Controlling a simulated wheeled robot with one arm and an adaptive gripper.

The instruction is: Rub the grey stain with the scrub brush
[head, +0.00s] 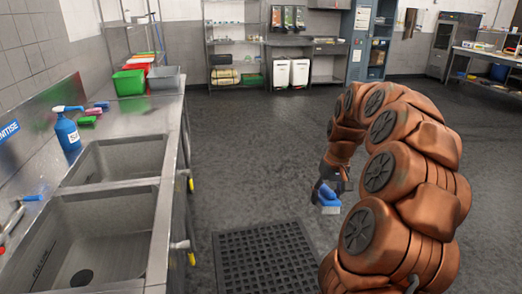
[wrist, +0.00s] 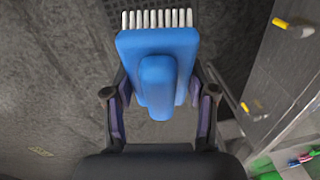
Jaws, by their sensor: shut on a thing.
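The scrub brush (head: 329,206) has a blue body and pale bristles. My gripper (head: 328,186) is shut on it and holds it above the dark floor, right of the sink counter. In the wrist view, the blue brush (wrist: 158,48) sits between the two fingers of my gripper (wrist: 160,88), with its white bristles at the far end. The bristles touch nothing that I can make out. I cannot pick out a distinct grey stain in either view; the floor is mottled grey and my arm hides part of it.
A steel counter with two sinks (head: 119,160) runs along the left. A blue spray bottle (head: 67,131), a green brush or sponge (head: 87,121) and a green bin (head: 129,84) stand on it. A dark floor grate (head: 265,262) lies near the front. The middle floor is clear.

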